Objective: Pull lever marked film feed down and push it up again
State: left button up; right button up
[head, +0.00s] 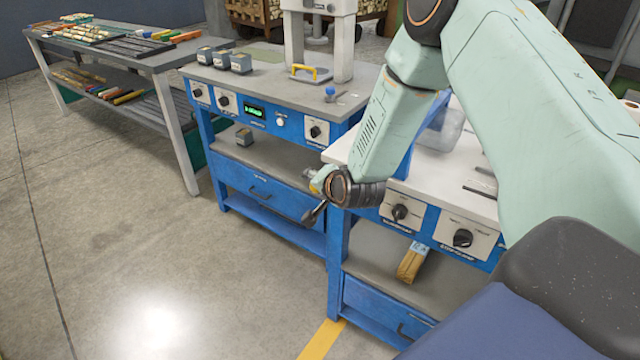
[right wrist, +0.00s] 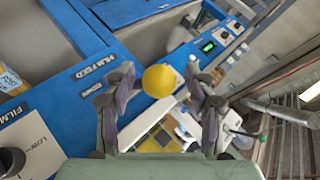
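The film feed lever shows as a round yellow knob (right wrist: 159,80) in the right wrist view, beside a blue panel strip (right wrist: 85,78) lettered "FILM FEED" and "DOWN". My right gripper (right wrist: 160,88) is open, one finger on each side of the knob, with visible gaps. Its fingers appear clear of the knob. The lever's shaft is hidden or too unclear to make out. In the head view my right gripper (head: 316,198) is at the left front corner of the nearer blue bench, mostly hidden behind its wrist. My left gripper is not in view.
The nearer bench (head: 372,300) has black rotary dials on white plates, one dial (head: 400,212) close to my wrist. A wood piece (head: 411,262) lies on its lower shelf. Another blue bench (head: 262,195) stands behind. The floor (head: 150,250) at left is clear.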

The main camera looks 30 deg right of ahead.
jog(key=v, duration=1.2)
dwell(0.4)
jog(key=s+a+f+n+g+y, duration=0.2)
jog(key=s+a+f+n+g, duration=0.3)
jog(key=s+a+f+n, duration=0.45)
jog(key=s+f+n+g, duration=0.1)
jog(key=s+f+g, duration=0.2)
jog(key=s+f, duration=0.3)
jog(key=s+a+f+n+g, duration=0.1)
jog(key=s+f, duration=0.5)
jog(key=s, duration=0.9)
jog(key=shift+a+f+n+g, duration=0.2)
jog(key=shift+a+n+g, duration=0.1)
jog(key=shift+n+g, duration=0.5)
jog(key=shift+m, duration=0.25)
